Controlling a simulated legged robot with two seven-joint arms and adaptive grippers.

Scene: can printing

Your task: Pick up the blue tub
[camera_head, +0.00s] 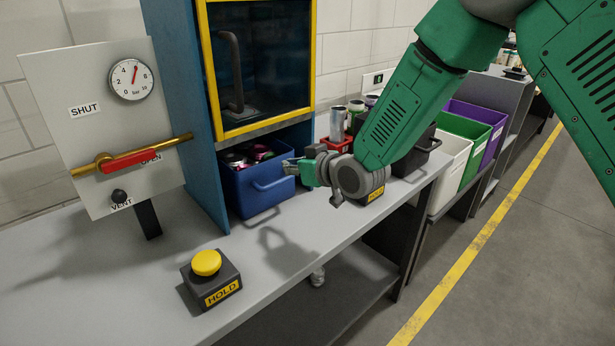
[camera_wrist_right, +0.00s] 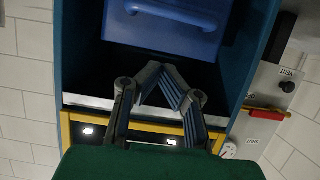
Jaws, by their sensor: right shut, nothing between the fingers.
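The blue tub (camera_head: 245,193) stands in the open lower bay of the blue cabinet, with several cans in it and a handle on its front. In the right wrist view the tub (camera_wrist_right: 195,40) and its handle (camera_wrist_right: 170,14) show at the top, beyond the fingers. My right gripper (camera_head: 288,167) is just in front of the tub's right side, near the upper rim. Its fingers (camera_wrist_right: 161,72) come together at the tips and hold nothing. The exact gap to the tub is hard to tell. My left gripper is not in view.
A yellow-framed glass door (camera_head: 262,60) is above the bay. A panel with a gauge and red lever (camera_head: 140,160) stands left, and a yellow HOLD button (camera_head: 207,263) is on the bench in front. A red tray (camera_head: 337,144) and black bin (camera_head: 418,155) lie to the right.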

